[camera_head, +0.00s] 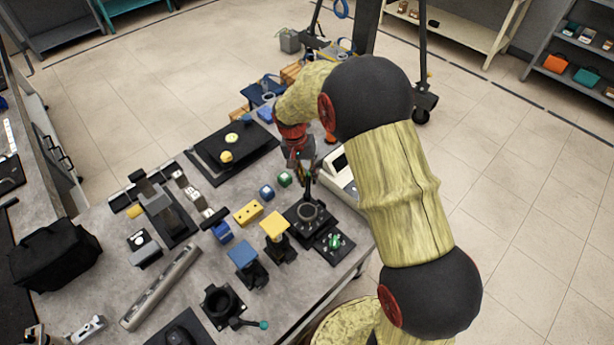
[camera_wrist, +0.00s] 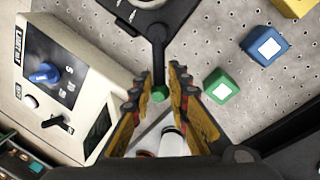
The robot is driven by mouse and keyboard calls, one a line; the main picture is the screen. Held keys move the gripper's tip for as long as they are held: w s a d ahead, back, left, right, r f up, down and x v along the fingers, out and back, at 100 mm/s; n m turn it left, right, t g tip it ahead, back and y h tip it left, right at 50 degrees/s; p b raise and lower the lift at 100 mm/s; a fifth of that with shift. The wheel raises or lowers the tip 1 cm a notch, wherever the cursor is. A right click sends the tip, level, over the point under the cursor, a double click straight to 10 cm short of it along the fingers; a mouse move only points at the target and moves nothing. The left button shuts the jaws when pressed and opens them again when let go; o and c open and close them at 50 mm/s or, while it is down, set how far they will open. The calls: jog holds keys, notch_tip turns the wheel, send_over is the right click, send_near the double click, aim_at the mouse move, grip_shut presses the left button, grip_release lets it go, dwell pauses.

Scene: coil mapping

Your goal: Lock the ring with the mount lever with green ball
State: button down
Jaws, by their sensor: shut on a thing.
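The mount (camera_head: 305,221) is a dark base near the table's right edge, with a dark round ring (camera_head: 308,211) at its centre; part of it shows at the top of the wrist view (camera_wrist: 185,12). Its black lever (camera_wrist: 157,45) runs from the mount toward my gripper (camera_wrist: 159,88) and ends in a green ball (camera_wrist: 159,94). My gripper's two fingers stand on either side of the ball and are shut on it. In the head view my gripper (camera_head: 307,184) is behind the mount and partly hidden. How the ring sits in the mount is unclear.
A green cube (camera_wrist: 221,86) and a blue cube (camera_wrist: 264,46) stand close by. A white device with a blue knob (camera_wrist: 62,75) is on the other side. Blue (camera_head: 242,255) and yellow (camera_head: 274,225) topped stands are nearby. A second black holder (camera_head: 222,305) has a teal-ended lever.

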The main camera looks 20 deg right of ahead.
jog(key=d+m+p, duration=0.1)
jog(key=m, duration=0.1)
jog(key=s+d+m+p, duration=0.1)
jog(key=m, duration=0.2)
jog(key=shift+s+d+r+g+y, duration=0.1)
jog(key=shift+s+g+y, duration=0.1)
jog(key=shift+g+y, duration=0.2)
jog(key=shift+s+d+m+y+p, duration=0.15)
jog(key=shift+s+d+m+p, duration=0.2)
jog(key=shift+m, duration=0.75)
jog(key=shift+s+d+m+y+p, duration=0.15)
jog(key=shift+s+m+p, duration=0.25)
jog(key=shift+m, duration=0.7)
jog(key=shift+s, duration=0.15)
jog(key=c, duration=1.7)
grip_release()
jog(key=shift+c, duration=0.2)
notch_tip(320, 180, up, 12)
jog(key=w, duration=0.2)
jog(key=shift+a+f, duration=0.2)
jog(key=shift+a, duration=0.1)
jog(key=shift+w, duration=0.15)
